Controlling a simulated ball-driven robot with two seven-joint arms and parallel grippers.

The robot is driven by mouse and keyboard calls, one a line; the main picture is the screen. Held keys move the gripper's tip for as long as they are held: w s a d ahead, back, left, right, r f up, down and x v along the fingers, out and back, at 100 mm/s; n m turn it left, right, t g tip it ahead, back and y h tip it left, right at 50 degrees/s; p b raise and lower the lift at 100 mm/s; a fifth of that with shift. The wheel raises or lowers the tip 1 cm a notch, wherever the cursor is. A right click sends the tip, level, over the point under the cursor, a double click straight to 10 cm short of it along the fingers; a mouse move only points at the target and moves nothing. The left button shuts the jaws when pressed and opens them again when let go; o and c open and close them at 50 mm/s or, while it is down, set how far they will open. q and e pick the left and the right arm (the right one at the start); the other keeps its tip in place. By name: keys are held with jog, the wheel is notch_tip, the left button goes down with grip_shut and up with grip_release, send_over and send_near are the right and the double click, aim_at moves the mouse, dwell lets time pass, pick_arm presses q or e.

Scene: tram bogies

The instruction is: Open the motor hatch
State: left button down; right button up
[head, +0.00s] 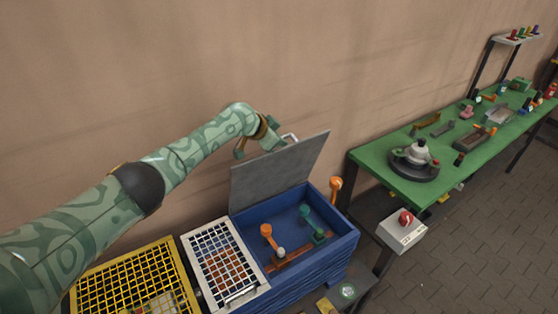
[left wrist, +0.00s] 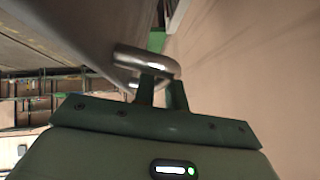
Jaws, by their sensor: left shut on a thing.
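The motor hatch is a flat grey lid (head: 277,172) standing steeply raised at the back of a blue box (head: 330,249). Its metal handle (head: 290,138) shows at the upper edge, and the curved bar of the handle fills the middle of the left wrist view (left wrist: 147,60). My left gripper (head: 270,146) is at the far side of the lid's top, shut on the handle; its green fingers show in the left wrist view (left wrist: 160,88). My right gripper is in neither view.
Inside the open box are an orange lever (head: 267,231) and a green lever (head: 305,215). A white grate (head: 218,260) and a yellow grate (head: 128,279) lie to the left. A green workbench (head: 375,157) with parts stands right. The wall is close behind.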

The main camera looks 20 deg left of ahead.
pick_arm(q)
jog(key=w+a+b, duration=0.1)
jog(key=a+b, duration=0.1)
jog(key=shift+w+a+g+h+b, duration=0.1)
jog(key=shift+w+g+h+b, duration=0.2)
jog(key=shift+w+g+b, duration=0.1)
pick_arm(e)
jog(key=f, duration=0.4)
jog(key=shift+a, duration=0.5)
pick_arm(q)
jog(key=c, duration=1.7)
grip_release()
jog(key=shift+c, duration=0.2)
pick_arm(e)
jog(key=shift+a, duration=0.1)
pick_arm(q)
jog(key=shift+r, duration=0.1)
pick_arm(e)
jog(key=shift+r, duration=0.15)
pick_arm(q)
jog(key=p+v, duration=0.3)
jog(key=v, duration=1.3)
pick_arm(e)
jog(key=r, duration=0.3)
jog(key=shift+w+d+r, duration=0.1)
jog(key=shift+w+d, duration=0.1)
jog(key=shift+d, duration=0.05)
